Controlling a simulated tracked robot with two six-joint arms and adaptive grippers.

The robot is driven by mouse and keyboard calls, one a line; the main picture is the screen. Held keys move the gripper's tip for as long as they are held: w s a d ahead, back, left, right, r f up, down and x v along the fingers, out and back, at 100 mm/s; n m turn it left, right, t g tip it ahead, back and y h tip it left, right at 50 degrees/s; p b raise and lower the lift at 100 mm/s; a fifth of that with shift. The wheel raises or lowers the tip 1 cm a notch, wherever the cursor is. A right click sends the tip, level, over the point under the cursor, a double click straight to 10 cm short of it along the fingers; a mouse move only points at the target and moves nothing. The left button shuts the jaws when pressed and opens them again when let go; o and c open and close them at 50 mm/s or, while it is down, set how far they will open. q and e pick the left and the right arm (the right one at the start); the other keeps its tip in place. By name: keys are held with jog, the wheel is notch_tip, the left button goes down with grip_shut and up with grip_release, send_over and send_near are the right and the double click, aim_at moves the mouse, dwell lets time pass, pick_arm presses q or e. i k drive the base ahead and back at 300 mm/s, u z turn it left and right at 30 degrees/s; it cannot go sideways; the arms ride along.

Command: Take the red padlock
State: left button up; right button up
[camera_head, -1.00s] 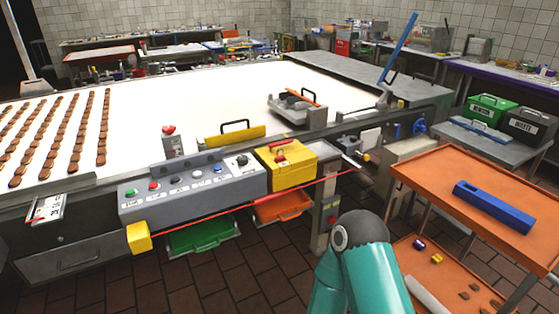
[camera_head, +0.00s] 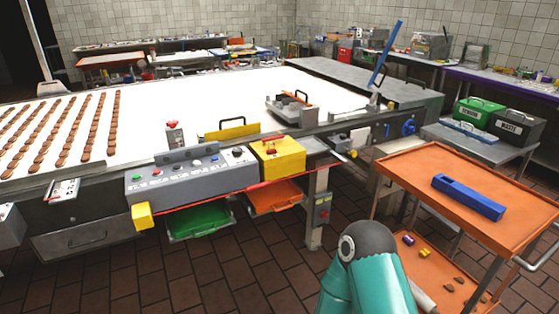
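I cannot make out a red padlock for sure. A small red item (camera_head: 269,148) sits on the yellow box (camera_head: 284,160) at the right end of the control panel; it is too small to tell what it is. Small purple (camera_head: 408,239) and yellow (camera_head: 425,253) items lie on the lower shelf of the orange cart at the right. One teal arm of mine shows at the bottom, right of centre. Neither of my grippers is in view.
The grey control panel (camera_head: 190,184) fronts the long white conveyor table (camera_head: 200,105). Green (camera_head: 199,222) and orange (camera_head: 274,197) trays hang below it. The orange cart (camera_head: 405,165) holds a blue block (camera_head: 468,197). Brown tiled floor (camera_head: 250,265) is clear in front.

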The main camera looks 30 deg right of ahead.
aim_at(269, 151)
jog(key=z, duration=0.65)
jog(key=i, duration=1.5)
jog(key=z, duration=0.55)
